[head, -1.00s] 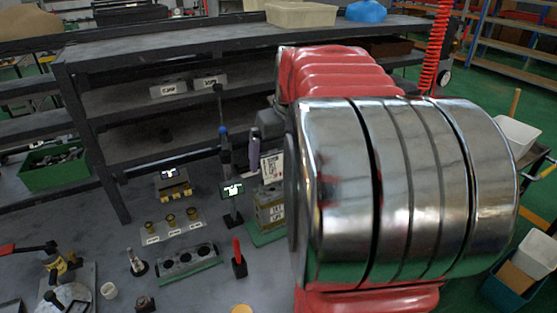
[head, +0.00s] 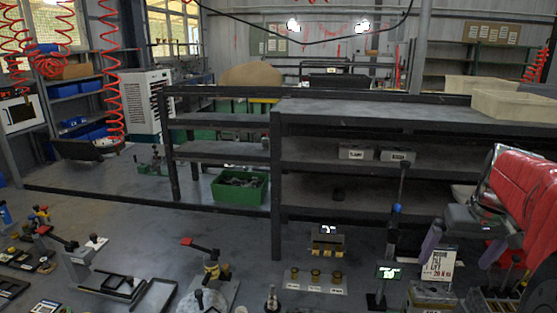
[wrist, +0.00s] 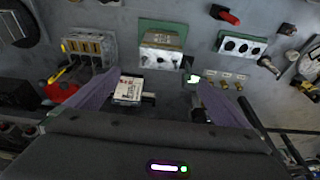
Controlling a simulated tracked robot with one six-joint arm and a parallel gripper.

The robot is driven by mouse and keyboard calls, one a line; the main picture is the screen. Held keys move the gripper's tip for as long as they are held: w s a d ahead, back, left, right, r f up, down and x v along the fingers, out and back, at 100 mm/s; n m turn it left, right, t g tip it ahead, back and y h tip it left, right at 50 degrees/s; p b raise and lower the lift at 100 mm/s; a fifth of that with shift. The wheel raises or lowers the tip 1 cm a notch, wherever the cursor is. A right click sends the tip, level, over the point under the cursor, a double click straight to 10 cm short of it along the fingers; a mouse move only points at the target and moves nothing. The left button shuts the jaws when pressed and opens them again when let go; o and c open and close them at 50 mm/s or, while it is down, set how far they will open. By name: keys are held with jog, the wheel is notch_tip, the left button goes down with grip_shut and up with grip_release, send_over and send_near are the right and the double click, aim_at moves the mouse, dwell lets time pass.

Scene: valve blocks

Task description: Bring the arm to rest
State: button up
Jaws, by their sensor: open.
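My gripper (head: 452,264) is at the right of the head view, with its two purple fingers spread apart and pointing down. In the wrist view my gripper (wrist: 157,80) also shows open, with nothing held between the fingers. A white printed sign (head: 439,266) appears between the fingers in the head view; the wrist view shows the sign (wrist: 129,88) near the left finger. I cannot tell how far it is from the fingers. My red arm fills the right edge of the head view and hides what is behind it.
A dark shelf unit (head: 376,109) stands behind the gripper. Valve parts stand on the grey surface below, including a block with three brass fittings (head: 316,279) and a small screen on a stand (head: 389,272). A green crate (head: 239,189) is further back.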

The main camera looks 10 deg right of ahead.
jog(key=s+a+f+n+t, duration=0.1)
jog(key=s+a, duration=0.3)
jog(key=a, duration=0.6)
jog(key=s+a+f+n, duration=0.1)
jog(key=s+a, duration=0.3)
jog(key=a, duration=0.6)
jog(key=s+a+f+n+t+y, duration=0.1)
jog(key=s+a, duration=0.3)
jog(key=a, duration=0.6)
jog(key=shift+s+a+f+t, duration=0.2)
jog(key=shift+f+t, duration=0.1)
jog(key=shift+f, duration=0.2)
